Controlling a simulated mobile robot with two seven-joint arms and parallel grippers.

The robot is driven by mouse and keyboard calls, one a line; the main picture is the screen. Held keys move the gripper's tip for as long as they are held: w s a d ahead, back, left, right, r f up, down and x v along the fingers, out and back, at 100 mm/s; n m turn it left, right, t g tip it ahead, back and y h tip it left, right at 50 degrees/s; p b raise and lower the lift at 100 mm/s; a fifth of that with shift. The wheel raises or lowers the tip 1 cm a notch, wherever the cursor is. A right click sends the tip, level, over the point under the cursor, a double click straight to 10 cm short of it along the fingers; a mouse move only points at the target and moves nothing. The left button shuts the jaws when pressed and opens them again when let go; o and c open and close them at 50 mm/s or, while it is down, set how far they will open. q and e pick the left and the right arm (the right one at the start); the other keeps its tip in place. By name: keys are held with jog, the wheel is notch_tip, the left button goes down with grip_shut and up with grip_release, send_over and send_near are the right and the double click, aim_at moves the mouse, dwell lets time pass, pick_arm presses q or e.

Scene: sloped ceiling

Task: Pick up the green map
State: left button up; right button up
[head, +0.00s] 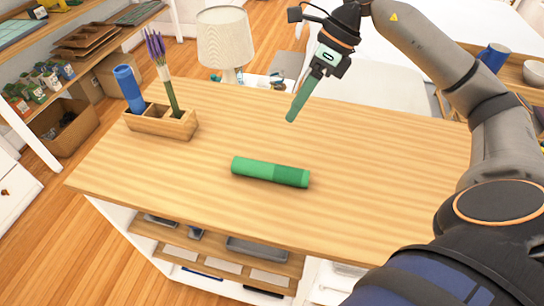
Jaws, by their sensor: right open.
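The green map (255,170) is a rolled green cylinder lying on its side on the wooden tabletop (400,150), with a darker green section at its right end. My right gripper (293,115) is above and behind the map, apart from it, with its long green fingers pointing down and to the left. The fingers overlap from this angle, so the gap between them is hard to see; it is open and nothing shows held in it. My left gripper is not in view.
A wooden holder (158,121) with a blue roll (129,88) and purple flowers (157,48) stands at the table's left end. A lamp (226,38) stands behind the table. The tabletop around the map is clear.

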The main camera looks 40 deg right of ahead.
jog(key=b, duration=0.3)
send_near(268, 164)
jog(key=v, duration=0.3)
jog(key=x, duration=0.7)
jog(key=shift+s+f+b, duration=0.15)
jog(key=shift+f+b, duration=0.15)
jog(key=shift+f, duration=0.15)
jog(key=shift+x, duration=2.7)
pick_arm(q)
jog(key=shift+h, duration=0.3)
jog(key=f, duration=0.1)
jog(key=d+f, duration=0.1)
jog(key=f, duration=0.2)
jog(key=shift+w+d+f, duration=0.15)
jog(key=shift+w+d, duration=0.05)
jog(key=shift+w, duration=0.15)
pick_arm(e)
jog(key=shift+a+r, duration=0.2)
grip_shut()
